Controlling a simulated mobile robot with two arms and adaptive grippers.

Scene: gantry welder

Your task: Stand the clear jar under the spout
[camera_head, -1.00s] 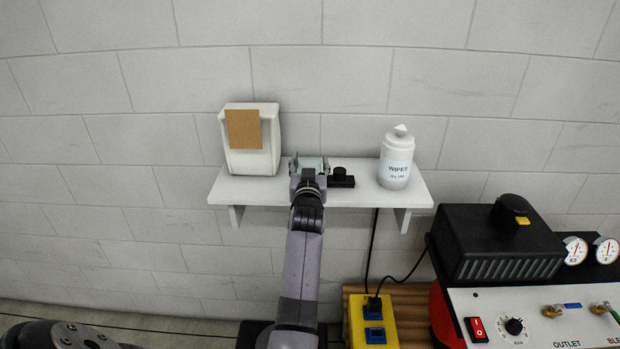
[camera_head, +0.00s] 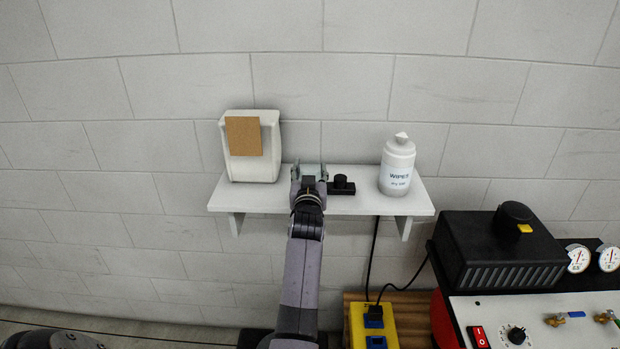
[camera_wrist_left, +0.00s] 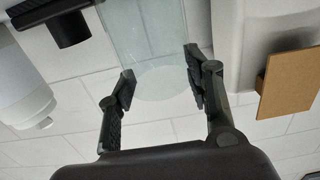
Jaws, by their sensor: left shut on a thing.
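My left gripper (camera_head: 309,172) is at the shelf, between the white dispenser (camera_head: 252,147) and a low black fixture with a round knob (camera_head: 341,186). In the left wrist view, the left gripper (camera_wrist_left: 160,82) has its two dark fingers on either side of the clear jar (camera_wrist_left: 150,42), shut on it. The jar is see-through, with a round end showing between the fingertips. In the head view the gripper mostly hides the jar. The dispenser has a brown card on its front. I cannot make out a spout. My right gripper is not in view.
The white wall shelf (camera_head: 395,207) carries a white wipes bottle (camera_head: 397,165) at its right end. Below right stand a black and white machine with gauges (camera_head: 510,250) and a yellow socket box (camera_head: 362,322). A black cable hangs below the shelf.

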